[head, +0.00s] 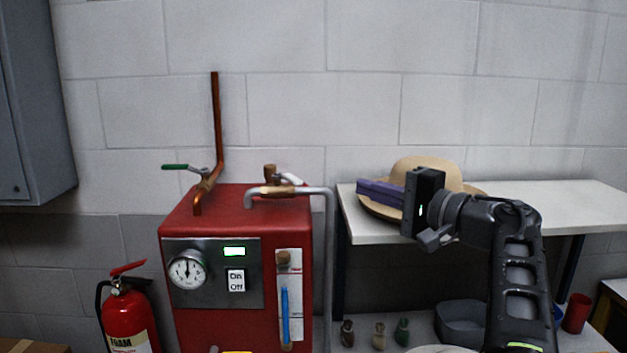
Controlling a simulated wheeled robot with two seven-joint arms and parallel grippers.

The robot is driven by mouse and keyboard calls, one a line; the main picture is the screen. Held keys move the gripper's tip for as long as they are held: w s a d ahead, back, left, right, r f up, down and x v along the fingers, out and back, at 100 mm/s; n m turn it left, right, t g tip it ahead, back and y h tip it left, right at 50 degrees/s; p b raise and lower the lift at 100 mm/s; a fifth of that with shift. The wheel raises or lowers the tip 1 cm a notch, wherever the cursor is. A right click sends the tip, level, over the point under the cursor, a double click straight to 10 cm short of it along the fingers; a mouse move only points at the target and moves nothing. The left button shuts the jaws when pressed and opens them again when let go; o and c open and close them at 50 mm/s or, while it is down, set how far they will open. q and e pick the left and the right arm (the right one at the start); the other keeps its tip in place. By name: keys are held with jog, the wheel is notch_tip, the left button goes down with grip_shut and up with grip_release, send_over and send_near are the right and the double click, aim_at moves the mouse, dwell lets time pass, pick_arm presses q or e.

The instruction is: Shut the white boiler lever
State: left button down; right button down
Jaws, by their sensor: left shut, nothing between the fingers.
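The red boiler (236,215) stands left of centre. The white boiler lever (291,179) is on its top, at the brass valve beside the grey pipe, and slants down to the right. Part of it is hidden behind the pipe. My left gripper (362,190) is to the right of the lever, with its purple fingers together and pointing left toward the boiler. It is empty, and a gap separates it from the lever and pipe in the picture. My right gripper is out of view.
A green lever (175,167) sits on the copper pipe (216,120). The grey pipe (330,250) runs down the boiler's right side. A straw hat (425,170) lies on the white shelf (560,200) behind my gripper. A fire extinguisher (127,315) stands at left.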

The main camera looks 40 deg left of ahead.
aim_at(289, 180)
pick_arm(q)
jog(key=a+p, duration=0.1)
jog(key=a, duration=0.2)
jog(key=s+a, duration=0.1)
jog(key=a, duration=0.3)
jog(key=s+a+p, duration=0.1)
jog(key=a, duration=0.3)
jog(key=shift+a+p, duration=0.25)
jog(key=shift+p, duration=0.05)
